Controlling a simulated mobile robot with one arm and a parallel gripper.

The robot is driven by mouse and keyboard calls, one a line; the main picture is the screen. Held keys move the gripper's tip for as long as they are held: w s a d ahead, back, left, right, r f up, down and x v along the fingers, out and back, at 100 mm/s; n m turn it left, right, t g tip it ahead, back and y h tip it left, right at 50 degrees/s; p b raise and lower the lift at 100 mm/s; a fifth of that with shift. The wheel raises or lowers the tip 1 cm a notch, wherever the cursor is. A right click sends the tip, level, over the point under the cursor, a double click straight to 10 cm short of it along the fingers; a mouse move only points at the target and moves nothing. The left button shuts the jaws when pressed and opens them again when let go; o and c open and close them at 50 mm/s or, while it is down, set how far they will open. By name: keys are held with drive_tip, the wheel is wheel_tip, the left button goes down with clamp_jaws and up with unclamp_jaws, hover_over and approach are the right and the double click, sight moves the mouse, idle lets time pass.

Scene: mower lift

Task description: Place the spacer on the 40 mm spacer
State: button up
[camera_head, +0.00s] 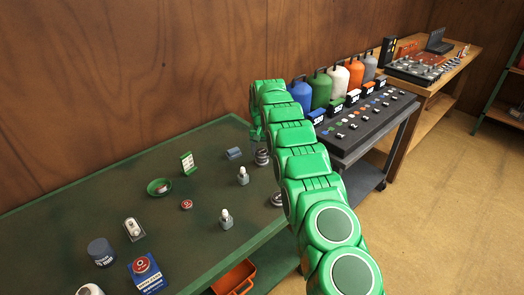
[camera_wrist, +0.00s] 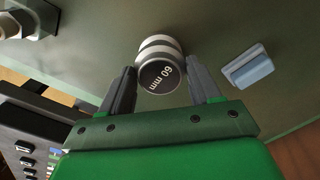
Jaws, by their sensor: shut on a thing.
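A round spacer with a dark top marked "60 mm" (camera_wrist: 161,77) sits between the fingertips of my gripper (camera_wrist: 161,70), which is shut on it in the wrist view. Pale and dark bands show just beyond its top; I cannot tell whether they are its own side or another piece under it. In the head view a small banded grey stack (camera_head: 262,157) stands beside the end of my arm, and my fingers there are hidden. Another grey round piece (camera_head: 276,199) is partly hidden by my arm. No 40 mm marking is readable.
The green table (camera_head: 75,205) carries a blue block (camera_head: 233,153), also right of the spacer in the wrist view (camera_wrist: 248,67). Several small items stand left, including a green bowl (camera_head: 159,186) and two pale-topped pieces. A dark bench (camera_head: 366,125) with coloured bottles stands right.

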sight(262, 150)
drive_tip(key=shift+f, duration=0.2)
drive_tip(key=shift+f, duration=0.1)
drive_tip(key=o, duration=1.2)
wheel_tip(262, 150, up, 7)
drive_tip(key=shift+w, duration=0.1)
drive_tip(key=shift+r, duration=0.35)
drive_tip(key=shift+r, duration=0.1)
